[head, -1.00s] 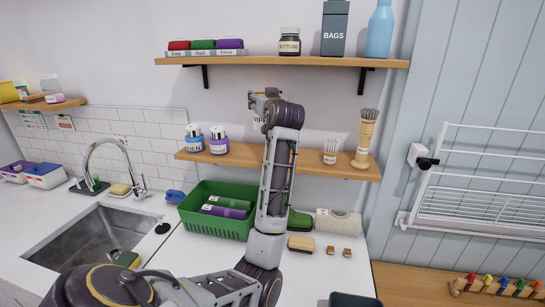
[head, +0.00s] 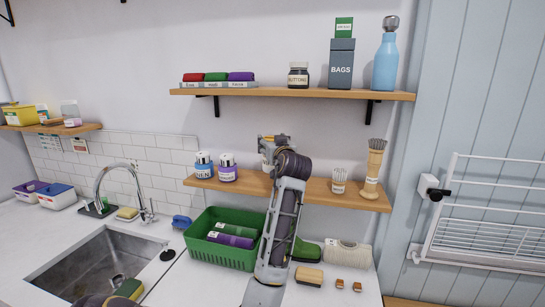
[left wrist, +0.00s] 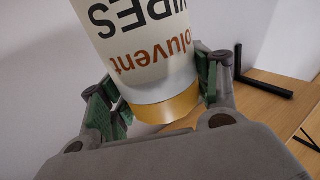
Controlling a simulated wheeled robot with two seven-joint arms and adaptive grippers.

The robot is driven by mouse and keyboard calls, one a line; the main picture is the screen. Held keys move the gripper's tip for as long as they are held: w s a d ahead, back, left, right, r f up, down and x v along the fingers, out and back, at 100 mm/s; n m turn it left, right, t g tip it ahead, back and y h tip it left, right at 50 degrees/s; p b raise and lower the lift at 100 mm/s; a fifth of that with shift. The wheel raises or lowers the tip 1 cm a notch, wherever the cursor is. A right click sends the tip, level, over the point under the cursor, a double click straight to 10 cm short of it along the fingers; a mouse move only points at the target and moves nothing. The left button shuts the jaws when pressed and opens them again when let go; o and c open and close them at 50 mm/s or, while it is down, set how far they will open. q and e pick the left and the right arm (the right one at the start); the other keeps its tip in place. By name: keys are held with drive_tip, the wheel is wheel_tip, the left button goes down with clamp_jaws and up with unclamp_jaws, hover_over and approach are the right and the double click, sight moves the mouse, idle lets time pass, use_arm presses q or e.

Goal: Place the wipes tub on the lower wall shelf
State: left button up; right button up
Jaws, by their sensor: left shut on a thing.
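The wipes tub (left wrist: 145,40) is a pale cylinder with an orange-yellow end band and "WIPES" lettering, upside down in the left wrist view. My left gripper (left wrist: 155,88) is shut on it, with green-padded fingers on both sides. In the head view my left gripper (head: 268,146) is just above the middle of the lower wall shelf (head: 313,191) and hides most of the tub. I cannot tell whether the tub touches the shelf.
Two labelled bottles (head: 215,168) stand left on the lower shelf. A swab cup (head: 339,181) and a brush holder (head: 373,172) stand right. The upper shelf (head: 330,95) holds folded cloths, a jar, a bags box and a blue bottle. A green basket (head: 213,253) is below.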

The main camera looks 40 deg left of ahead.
use_arm(q)
drive_tip(key=shift+f, duration=0.35)
drive_tip(key=shift+f, duration=0.15)
drive_tip(key=shift+f+p, duration=0.35)
drive_tip(key=shift+f, duration=1.6)
drive_tip(key=shift+f, duration=0.15)
drive_tip(key=o, duration=1.1)
